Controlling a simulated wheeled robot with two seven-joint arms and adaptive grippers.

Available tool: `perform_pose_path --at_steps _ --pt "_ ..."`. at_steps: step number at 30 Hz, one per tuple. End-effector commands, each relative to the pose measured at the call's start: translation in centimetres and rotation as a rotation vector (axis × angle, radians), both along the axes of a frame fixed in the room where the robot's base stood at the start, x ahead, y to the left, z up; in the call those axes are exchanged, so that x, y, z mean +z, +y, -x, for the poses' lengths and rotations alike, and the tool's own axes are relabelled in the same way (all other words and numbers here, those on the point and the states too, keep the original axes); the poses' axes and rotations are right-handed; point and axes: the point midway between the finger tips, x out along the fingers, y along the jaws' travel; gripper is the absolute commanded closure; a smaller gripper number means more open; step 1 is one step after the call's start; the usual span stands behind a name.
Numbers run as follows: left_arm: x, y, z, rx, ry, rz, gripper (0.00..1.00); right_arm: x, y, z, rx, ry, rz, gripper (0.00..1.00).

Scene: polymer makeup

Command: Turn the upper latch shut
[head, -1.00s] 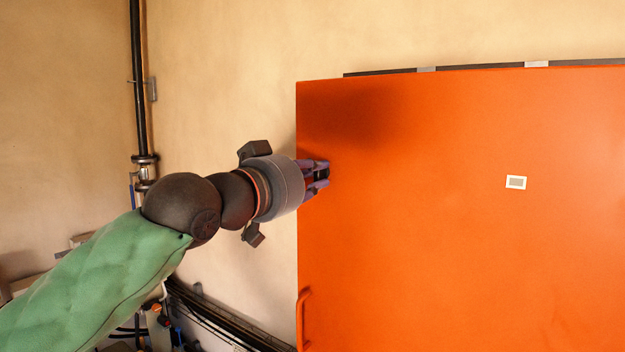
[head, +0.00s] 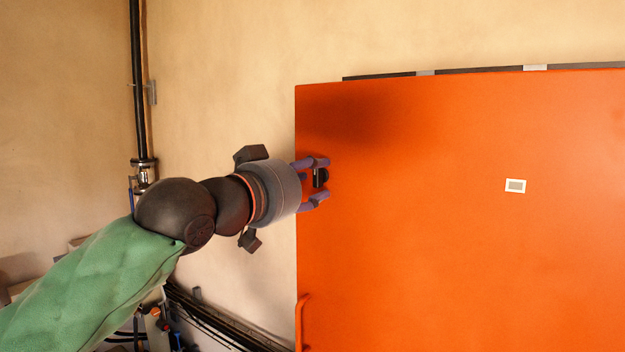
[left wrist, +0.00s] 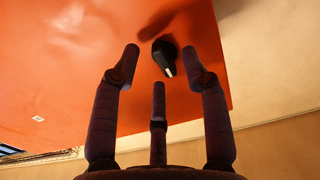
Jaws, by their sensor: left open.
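The upper latch (head: 321,177) is a small black knob on the orange door (head: 420,240), near the door's left edge. In the left wrist view the latch (left wrist: 164,57) shows as a round black base with a narrow grip that has a pale tip. My left gripper (head: 322,181) is open at the latch, with its purple fingers spread above and below it in the head view. In the left wrist view the fingers (left wrist: 162,60) stand apart around the latch, and I see no finger clearly touching it. My right gripper is not in view.
An orange handle (head: 301,322) sits low on the door's left edge. A small white label (head: 515,186) is on the door's right part. A black pipe (head: 136,80) runs up the wall at left. The wall between pipe and door is clear.

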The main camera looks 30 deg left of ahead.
Motion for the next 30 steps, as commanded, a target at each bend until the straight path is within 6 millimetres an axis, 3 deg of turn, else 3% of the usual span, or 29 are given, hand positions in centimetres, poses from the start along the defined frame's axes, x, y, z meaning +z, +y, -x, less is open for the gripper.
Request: perform_pose_path --at_steps 14,21,30 --pt "0.1 0.6 8.6 -0.005 -0.005 0.001 0.55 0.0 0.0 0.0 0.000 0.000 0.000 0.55" --pt "0.0 0.7 10.6 -0.004 -0.001 -0.001 0.55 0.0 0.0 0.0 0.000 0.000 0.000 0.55" --pt "0.0 0.9 11.3 0.001 0.000 0.001 0.55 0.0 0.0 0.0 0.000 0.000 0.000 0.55"
